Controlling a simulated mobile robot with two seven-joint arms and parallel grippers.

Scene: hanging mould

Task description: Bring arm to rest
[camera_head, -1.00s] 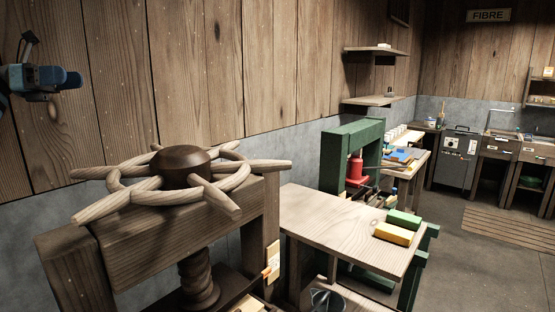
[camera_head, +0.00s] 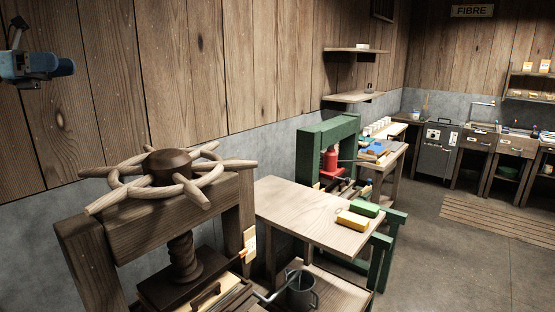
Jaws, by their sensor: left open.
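My left gripper (camera_head: 60,66) is at the upper left, raised in front of the plank wall. Its blue-grey body comes in from the left edge and its blue end points right. It looks empty and is open, though the finger gap is too small to make out. It is clear of the wooden screw press (camera_head: 112,237), up and to the left of its spoked handwheel (camera_head: 167,166). My right gripper is out of view.
A wooden table (camera_head: 300,212) with a green block (camera_head: 365,208) and a yellow block (camera_head: 352,220) stands right of the press. A green press frame (camera_head: 311,157) stands behind. Floor (camera_head: 450,265) at right is open.

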